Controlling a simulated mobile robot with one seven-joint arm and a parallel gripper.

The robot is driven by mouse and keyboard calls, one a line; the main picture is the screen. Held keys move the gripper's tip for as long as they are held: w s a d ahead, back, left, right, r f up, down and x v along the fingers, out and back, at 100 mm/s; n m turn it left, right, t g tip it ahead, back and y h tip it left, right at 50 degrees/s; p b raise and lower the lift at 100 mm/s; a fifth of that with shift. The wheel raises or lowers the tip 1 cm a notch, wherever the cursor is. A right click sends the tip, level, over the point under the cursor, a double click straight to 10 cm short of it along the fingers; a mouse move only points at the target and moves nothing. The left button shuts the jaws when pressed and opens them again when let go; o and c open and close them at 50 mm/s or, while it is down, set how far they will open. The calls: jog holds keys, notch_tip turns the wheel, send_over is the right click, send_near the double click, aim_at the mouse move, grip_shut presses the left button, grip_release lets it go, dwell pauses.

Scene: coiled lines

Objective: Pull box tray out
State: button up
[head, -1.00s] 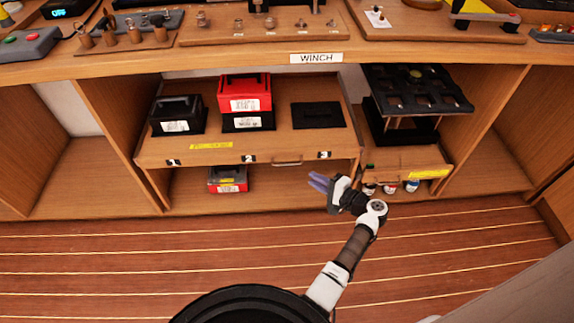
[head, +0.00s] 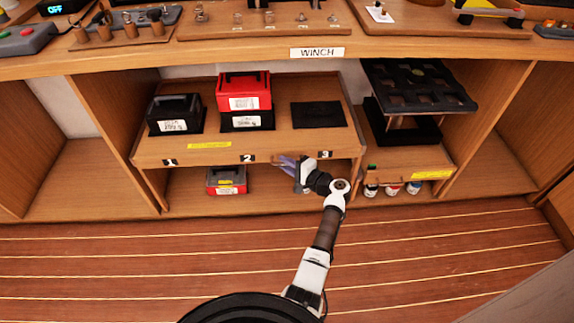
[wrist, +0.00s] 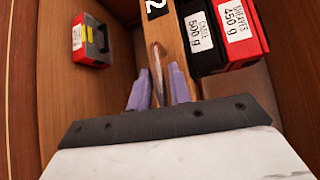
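The box tray (head: 235,145) is a wooden shelf tray under the bench, with a yellow label and numbers 1, 2 and 3 on its front. On it stand a black box (head: 174,114) at 1 and a red box (head: 244,91) on another black box (head: 247,121) at 2. At 3 lies an empty black mat (head: 318,114). My gripper (head: 289,164) is at the tray's front between 2 and 3. In the wrist view, the metal handle (wrist: 154,62) runs between my two purple fingers (wrist: 158,88), which stand apart. In the head view my gripper largely hides the handle.
A red and black box (head: 226,180) sits on the lower shelf below the tray. To the right is a wooden tray with a yellow label (head: 431,175), a dark holed rack (head: 415,85) and several small bottles (head: 392,189). The plank floor (head: 120,260) in front is clear.

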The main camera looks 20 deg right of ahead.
jog(key=shift+c, duration=0.4)
grip_shut()
jog(key=shift+s, duration=0.1)
